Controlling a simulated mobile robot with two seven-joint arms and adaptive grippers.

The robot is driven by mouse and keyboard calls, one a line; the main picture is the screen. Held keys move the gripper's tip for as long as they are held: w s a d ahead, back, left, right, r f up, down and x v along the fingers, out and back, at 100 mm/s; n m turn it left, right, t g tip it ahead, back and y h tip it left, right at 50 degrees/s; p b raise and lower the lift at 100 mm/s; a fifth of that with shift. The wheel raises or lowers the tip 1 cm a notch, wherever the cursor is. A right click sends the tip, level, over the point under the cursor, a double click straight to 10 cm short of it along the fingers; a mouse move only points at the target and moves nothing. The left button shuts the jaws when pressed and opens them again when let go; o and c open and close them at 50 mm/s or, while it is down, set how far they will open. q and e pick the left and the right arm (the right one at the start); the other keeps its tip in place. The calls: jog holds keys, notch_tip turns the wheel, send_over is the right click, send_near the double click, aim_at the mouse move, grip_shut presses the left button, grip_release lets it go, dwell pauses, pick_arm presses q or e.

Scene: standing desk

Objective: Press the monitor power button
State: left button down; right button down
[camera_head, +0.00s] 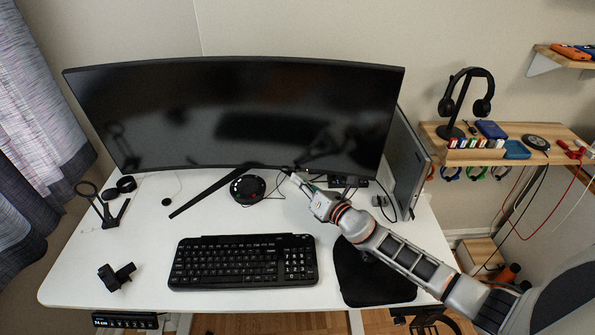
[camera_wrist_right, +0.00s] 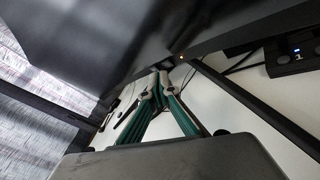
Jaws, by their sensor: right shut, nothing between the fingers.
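The monitor (camera_head: 190,110) is a wide, curved, dark screen at the back of the desk. It also shows in the right wrist view (camera_wrist_right: 90,40), where its lower edge runs above my fingers. A small orange light (camera_wrist_right: 181,57) glows on that lower edge. The power button itself is too small to make out. My right gripper (camera_head: 290,174) is at the monitor's lower edge, right of its stand. In the right wrist view the fingertips (camera_wrist_right: 160,75) are together and empty, just left of the light; I cannot tell whether they touch the monitor. My left gripper is not in view.
A black keyboard (camera_head: 243,261) lies on the white desk (camera_head: 130,222), with a black mouse pad (camera_head: 372,276) to its right. A dark panel (camera_head: 407,160) stands right of the monitor. A small black box with a lit display (camera_wrist_right: 292,58) is right of my fingers.

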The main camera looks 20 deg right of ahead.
jog(key=shift+s+a+f+p, duration=0.1)
jog(key=shift+s+a+p, duration=0.2)
jog(key=shift+s, duration=0.4)
jog(key=shift+s+a+p, duration=0.15)
jog(key=shift+s+a, duration=0.2)
jog(key=shift+s, duration=0.35)
jog(key=shift+s+a+f+p, duration=0.15)
jog(key=shift+s+a, duration=0.15)
jog(key=shift+s, duration=0.35)
jog(key=shift+s+a+p, duration=0.15)
jog(key=shift+s+a, duration=0.15)
jog(key=shift+s, duration=0.35)
